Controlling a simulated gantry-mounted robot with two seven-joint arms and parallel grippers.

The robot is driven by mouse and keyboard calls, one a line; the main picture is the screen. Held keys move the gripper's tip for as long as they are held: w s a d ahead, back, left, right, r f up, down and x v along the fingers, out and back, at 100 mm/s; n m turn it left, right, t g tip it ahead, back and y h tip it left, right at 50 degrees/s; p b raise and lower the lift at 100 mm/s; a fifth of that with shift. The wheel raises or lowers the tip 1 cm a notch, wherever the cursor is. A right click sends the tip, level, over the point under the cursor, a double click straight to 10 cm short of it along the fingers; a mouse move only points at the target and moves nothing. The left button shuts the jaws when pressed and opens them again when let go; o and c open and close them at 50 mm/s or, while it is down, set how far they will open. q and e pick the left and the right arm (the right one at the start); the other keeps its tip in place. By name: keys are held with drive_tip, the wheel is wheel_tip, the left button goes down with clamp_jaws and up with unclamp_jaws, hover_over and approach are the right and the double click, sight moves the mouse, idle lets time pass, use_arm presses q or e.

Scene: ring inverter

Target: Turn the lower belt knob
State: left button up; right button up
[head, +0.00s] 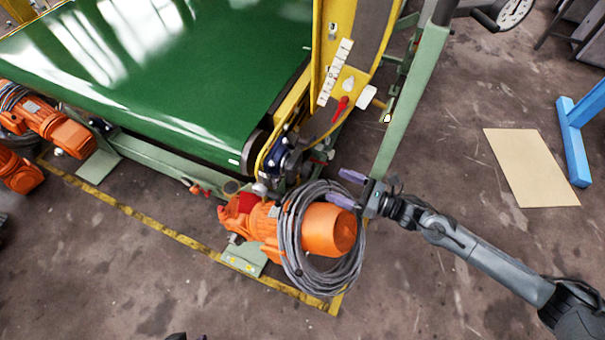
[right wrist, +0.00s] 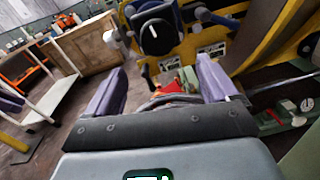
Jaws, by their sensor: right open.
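In the right wrist view, a round black knob (right wrist: 155,35) with a white pointer mark sits on a yellow panel (right wrist: 190,45), ahead of and a little above my fingertips. I cannot clearly pick out this knob in the head view. My right gripper (head: 347,189) is open, its two purple fingers spread apart, beside the machine's yellow frame and above the orange motor. In the right wrist view the open fingers (right wrist: 163,78) hold nothing and stand apart from the knob. Only small dark tips, perhaps of my left gripper, show at the head view's bottom edge.
An orange motor (head: 328,230) wrapped in grey cable (head: 290,240) stands just below my right gripper. The green belt (head: 190,70) and yellow frame (head: 322,60) with a red lever (head: 340,108) lie up and left. A green post (head: 410,100) rises close by.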

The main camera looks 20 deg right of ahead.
sight(311, 172)
drive_tip(key=w+a, duration=0.2)
drive_tip(key=w+a+n+b, duration=0.1)
drive_tip(key=w+a, duration=0.1)
drive_tip(key=w+a+n+y+b, duration=0.1)
drive_tip(key=w+a, duration=0.1)
drive_tip(key=shift+w+a+r, duration=0.1)
drive_tip(key=shift+w+r, duration=0.15)
drive_tip(key=shift+r, duration=0.05)
drive_tip(key=shift+w+a+b, duration=0.35)
drive_tip(key=shift+w+a, duration=0.05)
drive_tip(key=shift+a, duration=0.1)
drive_tip(key=c, duration=1)
drive_tip(key=shift+c, duration=0.2)
drive_tip(key=shift+r+m, duration=0.1)
drive_tip(key=shift+m, duration=0.2)
